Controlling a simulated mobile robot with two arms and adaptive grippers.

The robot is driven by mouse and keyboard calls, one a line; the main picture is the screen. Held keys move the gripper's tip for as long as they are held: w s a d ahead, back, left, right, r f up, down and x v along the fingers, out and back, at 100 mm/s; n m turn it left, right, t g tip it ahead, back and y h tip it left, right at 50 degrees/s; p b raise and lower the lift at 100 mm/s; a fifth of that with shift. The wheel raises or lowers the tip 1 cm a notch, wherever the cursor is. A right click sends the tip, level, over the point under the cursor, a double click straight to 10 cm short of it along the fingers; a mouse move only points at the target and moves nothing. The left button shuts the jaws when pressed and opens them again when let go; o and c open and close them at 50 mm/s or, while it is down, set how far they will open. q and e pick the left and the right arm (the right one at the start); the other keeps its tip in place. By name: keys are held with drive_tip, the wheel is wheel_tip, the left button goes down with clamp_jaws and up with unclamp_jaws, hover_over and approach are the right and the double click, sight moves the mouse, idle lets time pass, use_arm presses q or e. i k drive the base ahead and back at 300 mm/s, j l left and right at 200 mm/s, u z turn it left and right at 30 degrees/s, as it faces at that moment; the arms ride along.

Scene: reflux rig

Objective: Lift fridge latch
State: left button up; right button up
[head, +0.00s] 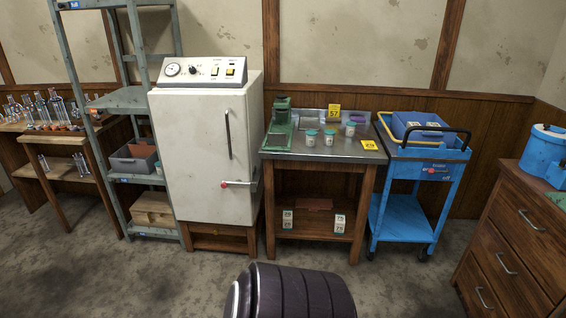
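The white fridge (190,140) stands upright against the back wall, left of the picture's middle. Its door is shut and faces me. A long dark vertical handle (228,134) is on the door's right side. Below it, a small latch (238,184) with a red end lies across the door's right edge, roughly level. The latch is small in this view, and its fine detail is hard to tell. A control panel with a dial (172,69) and switches sits on top of the fridge. Neither of my grippers is in view.
A grey-green shelf rack (124,100) stands close on the fridge's left. A metal-topped table (320,150) with jars and a green device (279,128) stands close on its right. Farther right are a blue cart (408,205) and wooden drawers (510,240).

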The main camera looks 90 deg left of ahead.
sight(224, 185)
drive_tip(key=j+u, duration=0.2)
drive_tip(key=u, duration=3)
